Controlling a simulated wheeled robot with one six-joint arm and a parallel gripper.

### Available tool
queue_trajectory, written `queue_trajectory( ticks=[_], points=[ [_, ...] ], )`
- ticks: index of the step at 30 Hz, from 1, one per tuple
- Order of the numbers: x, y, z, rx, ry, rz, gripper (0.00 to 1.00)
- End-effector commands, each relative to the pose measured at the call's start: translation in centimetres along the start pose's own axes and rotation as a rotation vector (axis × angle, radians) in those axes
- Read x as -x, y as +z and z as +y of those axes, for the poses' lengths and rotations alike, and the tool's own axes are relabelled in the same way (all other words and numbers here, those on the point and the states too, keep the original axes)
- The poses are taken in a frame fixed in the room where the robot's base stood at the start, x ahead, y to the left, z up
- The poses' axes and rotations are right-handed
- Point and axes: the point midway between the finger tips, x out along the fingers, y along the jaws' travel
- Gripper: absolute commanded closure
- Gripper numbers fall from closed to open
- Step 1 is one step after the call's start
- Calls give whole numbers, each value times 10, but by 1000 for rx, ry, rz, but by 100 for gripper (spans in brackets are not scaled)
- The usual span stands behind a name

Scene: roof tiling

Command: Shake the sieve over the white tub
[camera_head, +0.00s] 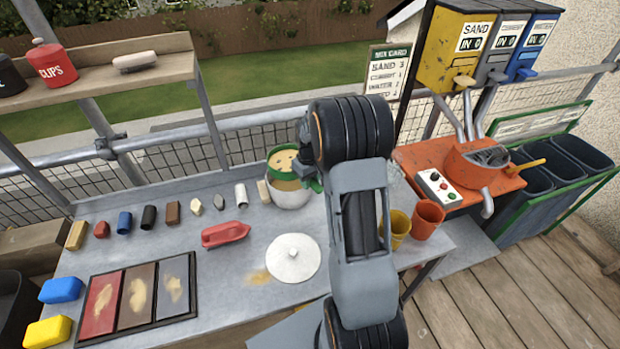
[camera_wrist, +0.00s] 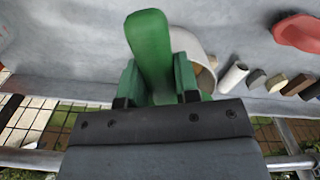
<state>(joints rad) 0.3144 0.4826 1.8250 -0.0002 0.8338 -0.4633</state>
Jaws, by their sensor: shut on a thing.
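The sieve (camera_head: 283,160) has a green rim and holds tan material with pale lumps. It is over the mouth of the white tub (camera_head: 290,198); I cannot tell if they touch. In the wrist view, my gripper (camera_wrist: 156,100) is shut on the sieve's green handle (camera_wrist: 150,48), which sticks up between the jaws. The white tub (camera_wrist: 188,42) shows partly behind the handle there.
A white round lid (camera_head: 293,258) lies in front of the tub, with a tan spill beside it. A red scoop-like object (camera_head: 225,234) lies to the left. Yellow (camera_head: 398,228) and orange (camera_head: 427,219) cups stand right of my arm. A railing (camera_head: 230,137) runs behind the bench.

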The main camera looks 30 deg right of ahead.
Motion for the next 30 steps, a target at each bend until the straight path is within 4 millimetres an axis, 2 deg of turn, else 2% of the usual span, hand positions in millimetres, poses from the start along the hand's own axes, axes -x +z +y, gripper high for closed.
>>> queue_trajectory(
  ticks=[19, 30],
  points=[
    [0, -1, 0, 0, 0, 1, 94],
    [0, -11, 0, 1, 0, 1, 94]
  ],
)
